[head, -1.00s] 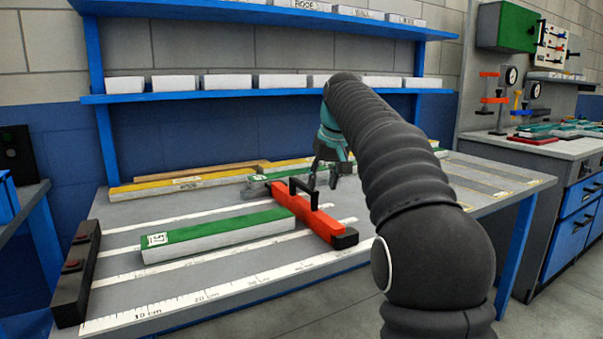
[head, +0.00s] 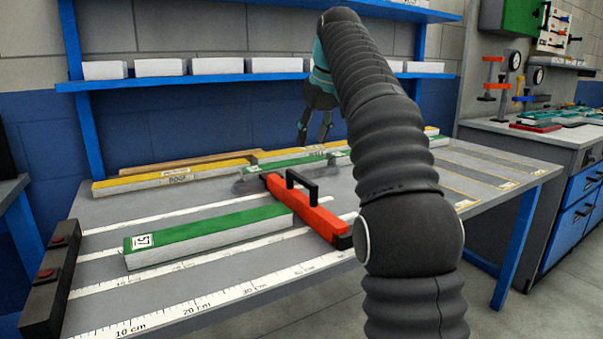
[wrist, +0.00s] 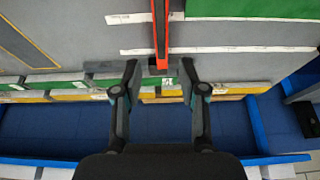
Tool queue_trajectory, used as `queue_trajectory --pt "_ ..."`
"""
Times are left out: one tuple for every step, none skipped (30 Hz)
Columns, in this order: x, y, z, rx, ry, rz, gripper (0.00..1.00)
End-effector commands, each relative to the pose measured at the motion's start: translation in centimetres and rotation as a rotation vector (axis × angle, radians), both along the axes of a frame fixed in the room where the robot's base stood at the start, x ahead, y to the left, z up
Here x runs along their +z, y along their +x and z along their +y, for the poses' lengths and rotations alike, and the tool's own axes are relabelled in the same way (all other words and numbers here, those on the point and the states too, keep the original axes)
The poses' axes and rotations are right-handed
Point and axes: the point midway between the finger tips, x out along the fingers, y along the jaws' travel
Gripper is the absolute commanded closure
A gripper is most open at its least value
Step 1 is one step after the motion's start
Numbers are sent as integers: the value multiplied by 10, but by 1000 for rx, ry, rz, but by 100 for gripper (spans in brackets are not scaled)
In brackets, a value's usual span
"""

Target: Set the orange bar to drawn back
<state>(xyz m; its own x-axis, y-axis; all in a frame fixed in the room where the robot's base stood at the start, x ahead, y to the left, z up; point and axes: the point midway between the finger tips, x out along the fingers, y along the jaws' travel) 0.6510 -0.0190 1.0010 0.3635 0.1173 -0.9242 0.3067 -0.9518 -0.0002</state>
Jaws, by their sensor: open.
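The orange bar (head: 318,216) lies across the table's white ruled strips, to the right of the near green-topped panel (head: 205,238). It has a black upright handle (head: 303,184) toward its far end and a black block at its near end. In the wrist view the bar (wrist: 161,32) runs down from the top edge and ends close to the gap between the fingers. My gripper (head: 314,138) is open and empty. It hangs above the back of the table, beyond the bar and apart from its handle.
A second green-topped panel (head: 290,165) and yellow-edged panels (head: 180,177) lie along the back. A black rail (head: 50,282) with red buttons closes the left end. Shelves with white bins (head: 219,66) stand behind. The table's right side (head: 440,185) is mostly clear.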

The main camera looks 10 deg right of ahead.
Motion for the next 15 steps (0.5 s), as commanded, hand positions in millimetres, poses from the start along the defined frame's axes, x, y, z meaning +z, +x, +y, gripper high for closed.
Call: queue_trajectory --pt "-6 1 2 1 0 3 58" --pt "-10 3 2 1 0 2 58" --pt "-16 6 3 3 0 3 58" --pt "-20 7 4 3 0 3 58" --pt "-24 9 5 3 0 3 58" --pt "-29 10 5 3 0 2 58" --pt "-34 12 6 3 0 3 58" --pt "-39 15 7 3 0 2 58" --pt "-46 17 8 3 0 2 58" --pt "-51 19 8 3 0 3 58" --pt "-56 21 9 3 0 2 58" --pt "-63 24 10 3 0 3 58" --pt "-68 26 11 3 0 2 58" --pt "-72 28 11 3 0 3 58" --pt "-78 30 12 3 1 1 58"
